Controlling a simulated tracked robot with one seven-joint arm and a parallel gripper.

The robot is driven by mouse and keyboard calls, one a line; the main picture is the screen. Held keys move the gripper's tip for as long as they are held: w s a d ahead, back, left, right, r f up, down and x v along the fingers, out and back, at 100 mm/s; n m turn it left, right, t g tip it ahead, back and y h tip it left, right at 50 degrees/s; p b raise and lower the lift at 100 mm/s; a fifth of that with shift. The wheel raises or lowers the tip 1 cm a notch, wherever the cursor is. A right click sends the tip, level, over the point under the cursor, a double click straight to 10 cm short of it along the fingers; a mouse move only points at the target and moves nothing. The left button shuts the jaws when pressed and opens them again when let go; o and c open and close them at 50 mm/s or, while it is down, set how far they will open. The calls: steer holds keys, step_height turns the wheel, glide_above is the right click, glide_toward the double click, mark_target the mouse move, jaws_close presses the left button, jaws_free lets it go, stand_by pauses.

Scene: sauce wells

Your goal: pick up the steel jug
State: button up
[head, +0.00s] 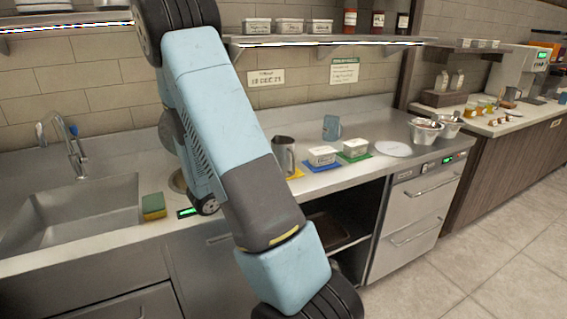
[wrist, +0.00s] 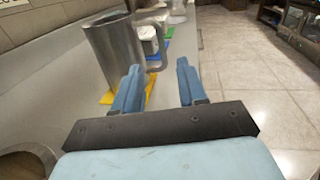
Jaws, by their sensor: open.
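The steel jug (head: 283,155) stands upright on the steel counter on a yellow mat (head: 296,174), just right of my arm in the head view. In the wrist view the jug (wrist: 113,50) is ahead and to the left, with its handle on the right side, and the yellow mat (wrist: 107,97) shows under it. My gripper (wrist: 159,84) is open with nothing between its fingers. Its left finger overlaps the jug's lower right in the picture; I cannot tell whether they touch. In the head view the gripper's fingers are not visible.
White tubs sit on a blue mat (head: 323,167) and a green mat (head: 356,157) right of the jug. A blue-grey cup (head: 331,128) stands behind them. A sink (head: 75,212) and a sponge (head: 153,206) are at the left. A shelf (head: 320,40) overhangs the counter.

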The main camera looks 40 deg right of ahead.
mark_target(286, 159)
steer(key=d, duration=1.3)
steer(key=shift+s+f, duration=0.1)
steer(key=shift+s, duration=0.2)
jaws_close()
stand_by(1.0)
